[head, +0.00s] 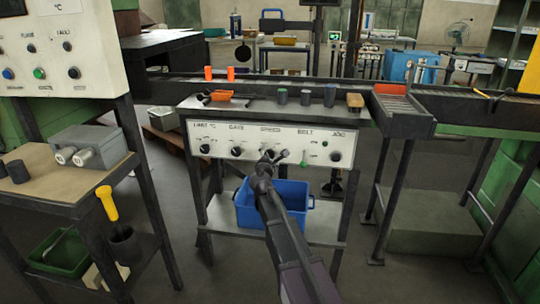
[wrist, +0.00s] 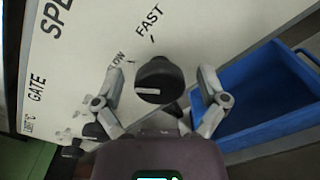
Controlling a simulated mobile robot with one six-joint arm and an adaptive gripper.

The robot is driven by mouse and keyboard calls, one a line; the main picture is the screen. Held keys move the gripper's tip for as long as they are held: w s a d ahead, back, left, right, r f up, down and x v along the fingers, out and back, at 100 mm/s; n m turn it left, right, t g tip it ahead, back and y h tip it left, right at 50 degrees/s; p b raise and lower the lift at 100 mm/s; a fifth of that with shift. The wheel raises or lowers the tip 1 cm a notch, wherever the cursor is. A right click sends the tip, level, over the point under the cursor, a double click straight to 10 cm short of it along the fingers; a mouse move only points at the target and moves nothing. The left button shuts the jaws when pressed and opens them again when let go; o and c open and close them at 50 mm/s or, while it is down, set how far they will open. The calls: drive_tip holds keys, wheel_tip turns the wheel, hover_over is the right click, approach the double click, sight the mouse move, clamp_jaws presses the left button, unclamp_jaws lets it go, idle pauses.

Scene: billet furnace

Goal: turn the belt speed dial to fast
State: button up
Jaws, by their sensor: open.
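The belt speed dial (wrist: 160,78) is a round black knob on the white panel (wrist: 95,30), under the label SPEED. It has a white mark on its face, lying toward the left in the wrist view. The label FAST stands above it with a tick, and SLOW, partly hidden, is at its upper left. My gripper (wrist: 160,68) is open, with one finger on each side of the knob; I cannot tell whether either touches it. In the head view, my gripper (head: 279,156) is in front of the panel and largely hides this dial.
Other black knobs stand nearby: the GATE knob (head: 236,152) to the left and another knob (head: 335,156) at the right. A green button (head: 304,165) is close on the right. A blue bin (head: 290,207) sits on the shelf below. Small cylinders stand on the ledge above.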

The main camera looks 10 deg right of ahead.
drive_tip(key=c, duration=1.2)
drive_tip(key=shift+o, duration=0.2)
drive_tip(key=shift+m, duration=0.4)
drive_tip(key=m, duration=0.9)
drive_tip(key=shift+w+m, duration=0.1)
drive_tip(key=shift+m, duration=2)
